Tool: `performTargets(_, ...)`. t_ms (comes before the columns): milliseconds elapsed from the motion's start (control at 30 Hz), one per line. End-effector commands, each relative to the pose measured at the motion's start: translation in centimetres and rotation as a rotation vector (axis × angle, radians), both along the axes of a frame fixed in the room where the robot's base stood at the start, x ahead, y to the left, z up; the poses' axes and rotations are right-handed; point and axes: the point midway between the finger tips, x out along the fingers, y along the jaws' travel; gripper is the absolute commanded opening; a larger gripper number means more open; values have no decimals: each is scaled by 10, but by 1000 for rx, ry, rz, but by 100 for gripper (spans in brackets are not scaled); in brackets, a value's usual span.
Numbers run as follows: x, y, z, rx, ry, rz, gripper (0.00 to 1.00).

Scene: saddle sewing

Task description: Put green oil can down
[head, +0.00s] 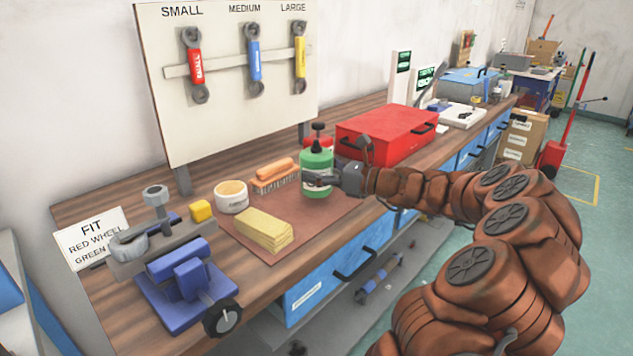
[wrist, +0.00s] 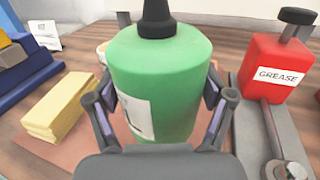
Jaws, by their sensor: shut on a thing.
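The green oil can (head: 317,160) is upright, with a black top and a white label, at the back right of the brown mat (head: 297,232) on the workbench. My gripper (head: 322,182) is around its body. In the wrist view the green can (wrist: 160,75) fills the middle, and my gripper's fingers (wrist: 160,118) press on both its sides. The can's base is hidden by my gripper in the wrist view, so I cannot tell whether it touches the mat.
Left of the can are an orange brush (head: 274,175), a white tub (head: 231,197) and yellow cloths (head: 263,230). A red grease can (wrist: 277,68) stands close on the right. A red toolbox (head: 386,137) is behind, and a blue vise (head: 187,278) is at front left.

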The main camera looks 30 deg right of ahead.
Motion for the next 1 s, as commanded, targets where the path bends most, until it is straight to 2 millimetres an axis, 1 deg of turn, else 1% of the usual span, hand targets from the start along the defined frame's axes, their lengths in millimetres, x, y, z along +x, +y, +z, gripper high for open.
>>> performTargets(33,-1,-1,-9,4,3,-1,26)
performTargets(100,-1,-1,-20,6,4,-2,26)
performTargets(200,-1,-1,-31,5,3,-2,26)
performTargets(633,-1,-1,-36,2,0,-1,26)
performTargets(667,-1,-1,-36,1,1,-1,84)
performTargets(800,-1,-1,-36,1,1,-1,98)
performTargets(833,-1,-1,-36,1,1,-1,100)
performTargets(1000,-1,-1,-36,2,1,-1,100)
